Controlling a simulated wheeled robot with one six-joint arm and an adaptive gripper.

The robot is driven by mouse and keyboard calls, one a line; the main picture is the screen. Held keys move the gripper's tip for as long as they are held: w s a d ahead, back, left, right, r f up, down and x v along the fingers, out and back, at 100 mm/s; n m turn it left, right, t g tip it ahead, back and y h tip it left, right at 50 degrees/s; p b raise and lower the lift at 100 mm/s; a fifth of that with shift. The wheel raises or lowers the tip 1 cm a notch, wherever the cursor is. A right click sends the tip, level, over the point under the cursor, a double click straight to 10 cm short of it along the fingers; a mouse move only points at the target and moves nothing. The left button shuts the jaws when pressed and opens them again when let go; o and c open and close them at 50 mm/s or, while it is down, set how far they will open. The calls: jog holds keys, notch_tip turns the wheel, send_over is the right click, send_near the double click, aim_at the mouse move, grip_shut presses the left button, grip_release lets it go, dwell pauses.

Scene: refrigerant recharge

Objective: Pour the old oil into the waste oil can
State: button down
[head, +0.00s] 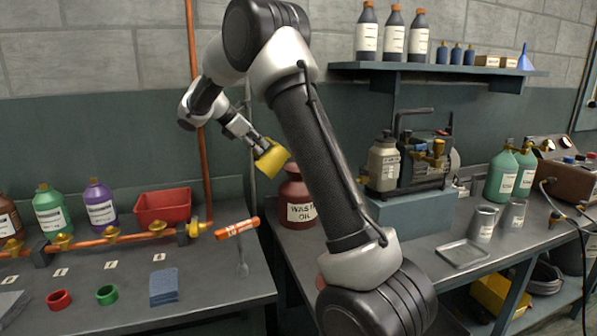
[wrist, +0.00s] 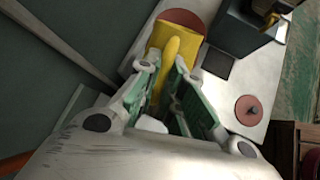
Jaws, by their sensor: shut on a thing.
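A yellow cup (head: 271,159) is tilted in the air just above and left of the red waste oil can (head: 298,212). My gripper (head: 256,143) is shut on the cup. In the wrist view the yellow handle (wrist: 168,60) runs between my gripper's green-padded fingers (wrist: 167,82), with the cup (wrist: 182,38) beyond them. The red can (wrist: 185,18) shows partly behind the cup there. Its mouth is mostly hidden, and I cannot see any oil flowing. A round red lid (wrist: 251,109) with a small knob lies on the bench, apart from the can.
A vacuum pump unit (head: 420,158) stands on a blue block right of the can. Metal cups (head: 484,222) and a shallow tray (head: 464,253) are on the right bench. The left bench holds bottles (head: 101,204), a red bin (head: 164,207) and a copper pipe (head: 110,235).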

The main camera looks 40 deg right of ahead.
aim_at(267, 139)
jog(key=shift+d+y+p, duration=0.3)
jog(key=shift+d+y, duration=0.1)
jog(key=shift+y, duration=0.2)
jog(key=shift+s+d+r+y+p, duration=0.15)
jog(key=shift+d+r+y+p, duration=0.45)
jog(key=shift+y, duration=0.5)
jog(key=shift+d+r+m+y, duration=0.1)
jog(key=shift+d+m+y, duration=0.2)
jog(key=shift+d, duration=0.05)
jog(key=shift+s+d+t+y+p, duration=0.1)
jog(key=shift+d+t+y+p, duration=0.25)
jog(key=shift+p, duration=0.35)
jog(key=shift+s+d+r+y+p, duration=0.15)
jog(key=shift+d+r+y+p, duration=0.15)
jog(key=shift+d+y+p, duration=0.4)
jog(key=shift+s+d+r+y+p, duration=0.15)
jog(key=shift+d+r+y+p, duration=0.15)
jog(key=shift+d, duration=0.6)
jog(key=shift+d+r+y, duration=0.15)
jog(key=shift+d+y, duration=0.2)
jog(key=shift+s+d+r+t+y, duration=0.1)
jog(key=shift+d+r+t+y, duration=0.1)
jog(key=shift+d+y, duration=0.25)
jog(key=shift+s+d+r+t+y, duration=0.1)
jog(key=shift+d+r+y, duration=0.05)
jog(key=shift+d+y, duration=0.25)
